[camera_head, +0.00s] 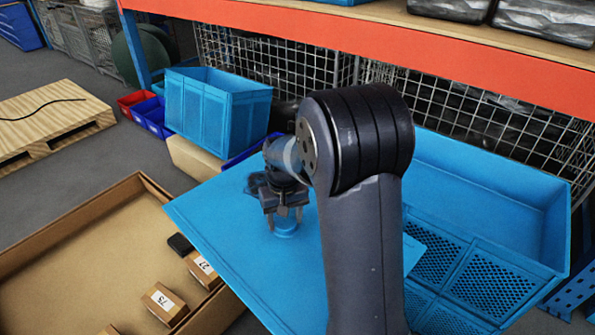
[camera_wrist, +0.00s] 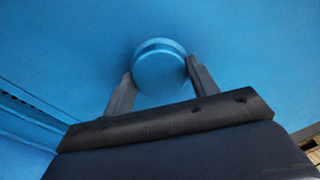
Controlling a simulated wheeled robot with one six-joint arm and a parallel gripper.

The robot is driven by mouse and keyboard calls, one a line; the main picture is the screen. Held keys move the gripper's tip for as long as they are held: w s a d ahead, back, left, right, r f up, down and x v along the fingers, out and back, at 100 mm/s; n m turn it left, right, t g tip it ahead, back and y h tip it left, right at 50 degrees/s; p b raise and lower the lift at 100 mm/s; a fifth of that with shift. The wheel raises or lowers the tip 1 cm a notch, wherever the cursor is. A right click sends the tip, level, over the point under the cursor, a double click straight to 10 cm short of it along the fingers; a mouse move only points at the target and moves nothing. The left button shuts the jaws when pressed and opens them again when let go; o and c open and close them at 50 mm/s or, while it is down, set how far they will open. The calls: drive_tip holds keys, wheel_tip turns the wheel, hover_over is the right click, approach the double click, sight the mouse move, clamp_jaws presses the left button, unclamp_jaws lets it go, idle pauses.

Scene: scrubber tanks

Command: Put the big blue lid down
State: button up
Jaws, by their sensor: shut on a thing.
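The big blue lid (camera_head: 225,230) is a flat, wide panel with a round knob (camera_head: 286,228) on top. My gripper (camera_head: 285,212) is shut on the knob. In the wrist view, the two fingers (camera_wrist: 155,85) sit on either side of the round blue knob (camera_wrist: 160,70), with the lid (camera_wrist: 80,45) spread beneath it. In the head view the lid reaches over the right part of the cardboard box and in front of the blue crate. My arm hides its middle right part. I cannot tell what, if anything, it rests on.
A large open blue crate (camera_head: 480,195) with perforated sides stands at right. A cardboard box (camera_head: 75,265) with small labelled boxes (camera_head: 165,303) is at lower left. A smaller blue crate (camera_head: 215,110) stands behind. An orange-edged shelf (camera_head: 400,58) runs across the back.

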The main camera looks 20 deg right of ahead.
sight(285, 221)
drive_tip(key=shift+f+b, duration=0.35)
drive_tip(key=shift+f, duration=0.35)
wheel_tip(285, 221, up, 22)
drive_tip(key=p, duration=2.2)
drive_tip(key=w+d+f+m, duration=0.2)
drive_tip(key=w+d+m, duration=0.2)
drive_tip(key=m, duration=0.7)
drive_tip(key=w+d+f+m, duration=0.3)
drive_tip(key=w+m, duration=0.5)
drive_tip(key=m, duration=0.4)
drive_tip(key=w+d+f+m, duration=0.2)
drive_tip(key=w+d+m, duration=0.3)
drive_tip(key=m, duration=0.6)
drive_tip(key=shift+w+f+m, duration=0.35)
drive_tip(key=shift+w+m, duration=0.05)
drive_tip(key=shift+w, duration=0.4)
